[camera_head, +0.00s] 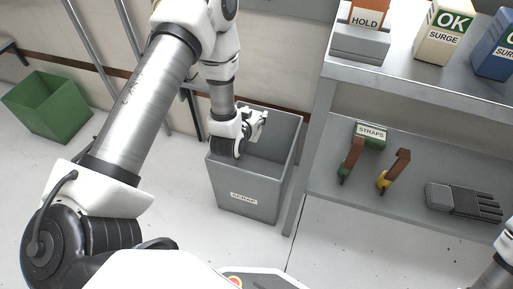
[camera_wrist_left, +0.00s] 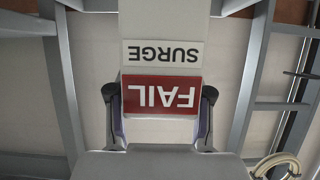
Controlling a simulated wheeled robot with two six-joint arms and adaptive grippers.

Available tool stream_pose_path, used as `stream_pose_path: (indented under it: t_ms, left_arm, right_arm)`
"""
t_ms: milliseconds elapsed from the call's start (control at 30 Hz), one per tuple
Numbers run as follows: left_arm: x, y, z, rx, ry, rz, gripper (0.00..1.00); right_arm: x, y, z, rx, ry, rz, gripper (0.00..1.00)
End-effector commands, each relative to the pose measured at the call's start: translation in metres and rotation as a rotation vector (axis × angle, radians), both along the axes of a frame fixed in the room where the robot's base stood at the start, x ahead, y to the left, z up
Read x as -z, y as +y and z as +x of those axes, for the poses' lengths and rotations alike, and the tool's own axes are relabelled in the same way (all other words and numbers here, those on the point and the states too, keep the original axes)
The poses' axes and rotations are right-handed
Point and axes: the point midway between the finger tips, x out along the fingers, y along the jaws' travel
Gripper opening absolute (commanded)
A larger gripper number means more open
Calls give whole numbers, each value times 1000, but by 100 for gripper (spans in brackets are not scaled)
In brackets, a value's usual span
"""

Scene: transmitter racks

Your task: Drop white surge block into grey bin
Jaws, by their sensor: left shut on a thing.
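The white surge block (camera_wrist_left: 161,52) shows in the left wrist view, with a white "SURGE" label and a red "FAIL" label, both upside down. My left gripper (camera_wrist_left: 160,97) is shut on it, one finger pad on each side. The bin stands on the floor, has a "SCRAP" label and is open at the top. My right gripper is not in view.
A grey shelf rack (camera_head: 425,98) stands right of the bin. It holds a HOLD block (camera_head: 367,17), a cream OK surge block (camera_head: 442,35), a blue block (camera_head: 493,48), a STRAPS box (camera_head: 370,134) and a glove (camera_head: 463,200). A green bin (camera_head: 46,108) stands at far left.

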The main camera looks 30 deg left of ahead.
Motion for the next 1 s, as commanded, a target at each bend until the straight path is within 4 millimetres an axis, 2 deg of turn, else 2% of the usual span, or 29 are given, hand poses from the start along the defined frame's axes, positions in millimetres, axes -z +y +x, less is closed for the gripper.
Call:
stream_pose_path:
  t_ms: [33,67,100,133,467,567,800,1000]
  left_arm:
    - [-1,0,0,0,-1,0,10]
    - [-1,0,0,0,-1,0,61]
    - [-1,0,0,0,-1,0,75]
    - [-1,0,0,0,0,0,80]
    - [-1,-1,-2,0,1,0,80]
    - [-6,-3,-12,1,3,-1,80]
    - [-26,-13,-54,0,4,-1,80]
    - [-33,-16,-66,0,0,0,80]
  right_arm:
    - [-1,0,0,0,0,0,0]
    - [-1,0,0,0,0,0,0]
    - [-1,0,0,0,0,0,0]
    - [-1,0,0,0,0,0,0]
    - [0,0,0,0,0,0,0]
    - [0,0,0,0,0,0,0]
    - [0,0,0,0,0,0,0]
    - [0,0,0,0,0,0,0]
